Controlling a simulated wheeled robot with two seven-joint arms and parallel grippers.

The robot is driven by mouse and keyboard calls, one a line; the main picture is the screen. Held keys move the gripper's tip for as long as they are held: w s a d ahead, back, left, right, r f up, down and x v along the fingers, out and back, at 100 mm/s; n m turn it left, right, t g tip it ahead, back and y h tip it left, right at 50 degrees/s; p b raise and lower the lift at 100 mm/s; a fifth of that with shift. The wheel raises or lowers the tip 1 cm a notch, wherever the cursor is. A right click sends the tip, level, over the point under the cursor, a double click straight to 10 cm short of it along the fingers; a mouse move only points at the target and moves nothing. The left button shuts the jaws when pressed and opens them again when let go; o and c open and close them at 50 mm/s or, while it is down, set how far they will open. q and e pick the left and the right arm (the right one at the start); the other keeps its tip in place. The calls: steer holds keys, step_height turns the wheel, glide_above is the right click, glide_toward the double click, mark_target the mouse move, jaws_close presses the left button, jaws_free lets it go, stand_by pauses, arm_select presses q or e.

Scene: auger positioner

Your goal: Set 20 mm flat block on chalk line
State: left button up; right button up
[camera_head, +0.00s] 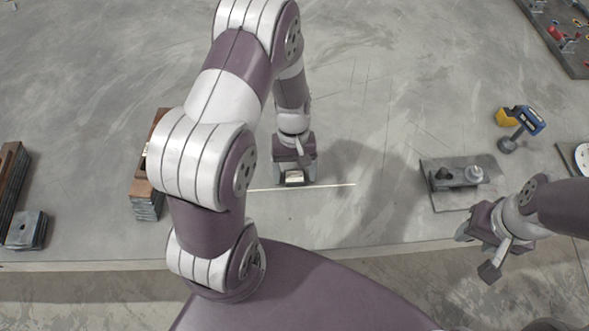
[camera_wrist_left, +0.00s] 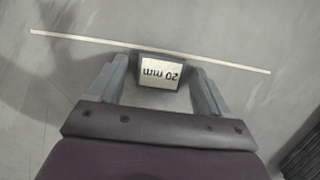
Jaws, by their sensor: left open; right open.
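The 20 mm flat block (camera_wrist_left: 160,73) has a pale top face marked "20 mm", upside down in the left wrist view. It also shows in the head view (camera_head: 294,177). The thin whitish chalk line (camera_head: 333,185) runs across the grey surface; in the left wrist view the line (camera_wrist_left: 90,40) passes along the block's far edge. My left gripper (camera_head: 294,176) is open, with one finger on each side of the block; in the wrist view small gaps seem to show beside it. My right gripper (camera_head: 478,252) is open and empty, near the front edge at right.
A stack of plates (camera_head: 147,203) stands left of my left arm, partly hidden by it. More stacked plates (camera_head: 27,230) lie at the far left. A dark plate with fittings (camera_head: 440,197) and a blue-yellow drill (camera_head: 526,120) are at right. The middle surface is clear.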

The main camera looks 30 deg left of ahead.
arm_select(q)
steer(key=v, duration=1.2)
steer(key=s+d+r+m+t+y, duration=0.1)
steer(key=s+d+r+m+t, duration=0.2)
steer(key=s+m, duration=0.3)
steer(key=shift+s+d+r+t+y, duration=0.3)
steer(key=shift+s+d+t, duration=0.2)
steer(key=shift+d+t, duration=0.1)
step_height(320, 180, up, 2)
steer(key=p, duration=0.2)
steer(key=shift+s+r+p, duration=0.1)
steer(key=shift+r+p, duration=0.05)
steer(key=shift+p, duration=0.2)
